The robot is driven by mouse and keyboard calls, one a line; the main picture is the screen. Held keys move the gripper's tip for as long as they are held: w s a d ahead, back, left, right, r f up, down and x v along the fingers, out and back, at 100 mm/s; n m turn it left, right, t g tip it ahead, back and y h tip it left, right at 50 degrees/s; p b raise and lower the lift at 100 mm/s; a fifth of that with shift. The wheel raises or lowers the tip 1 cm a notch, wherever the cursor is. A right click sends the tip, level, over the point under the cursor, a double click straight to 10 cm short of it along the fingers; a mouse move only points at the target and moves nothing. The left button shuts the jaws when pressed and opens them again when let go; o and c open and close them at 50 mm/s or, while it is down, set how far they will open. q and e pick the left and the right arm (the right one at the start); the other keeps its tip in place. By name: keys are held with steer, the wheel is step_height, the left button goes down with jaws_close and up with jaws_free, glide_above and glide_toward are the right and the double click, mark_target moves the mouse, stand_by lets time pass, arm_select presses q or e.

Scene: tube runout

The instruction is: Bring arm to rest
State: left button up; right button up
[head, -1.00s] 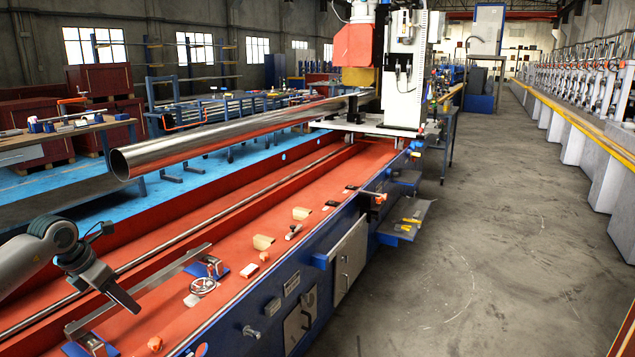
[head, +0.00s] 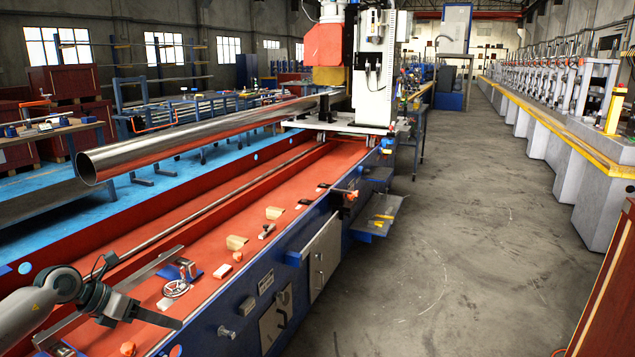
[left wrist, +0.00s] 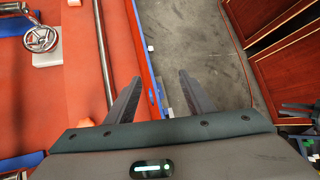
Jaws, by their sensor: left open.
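My left arm comes in from the lower left in the head view. Its dark gripper (head: 168,321) hangs over the near part of the red machine bed (head: 205,300), with nothing seen between its fingers. In the left wrist view the two fingers of my left gripper (left wrist: 160,88) stand well apart and empty. The bed's blue edge and the grey floor show behind and between them. My right gripper is not seen in the head view.
A long shiny tube (head: 190,133) stretches above the bed to the white and red machine head (head: 372,75). A small handwheel (head: 176,288) and several small blocks lie on the bed. Grey floor (head: 430,240) is clear on the right. A reddish-brown cabinet (head: 612,290) stands at the lower right.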

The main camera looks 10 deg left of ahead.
arm_select(q)
steer(key=s+d+r+n+t+h, duration=0.15)
steer(key=d+n+t+h, duration=0.35)
steer(key=d+n+t, duration=1)
steer(key=s+d+f+n+g+y, duration=0.1)
steer(key=s+f+n+g+y, duration=0.5)
steer(key=f+n, duration=0.35)
steer(key=s+f+n+g+y, duration=0.3)
steer(key=s+f+n+y, duration=0.3)
steer(key=s+f+n, duration=0.35)
steer(key=s+d+f+n+g+h, duration=0.15)
steer(key=s+d+f+g, duration=0.3)
steer(key=s, duration=0.55)
steer(key=s+d+f+n+g, duration=0.2)
steer(key=s+d+f+g, duration=0.3)
steer(key=s, duration=0.5)
step_height(320, 180, down, 17)
steer(key=t+p, duration=0.2)
steer(key=p, duration=1)
steer(key=shift+w+a+f, duration=0.15)
steer(key=shift+w+a, duration=0.05)
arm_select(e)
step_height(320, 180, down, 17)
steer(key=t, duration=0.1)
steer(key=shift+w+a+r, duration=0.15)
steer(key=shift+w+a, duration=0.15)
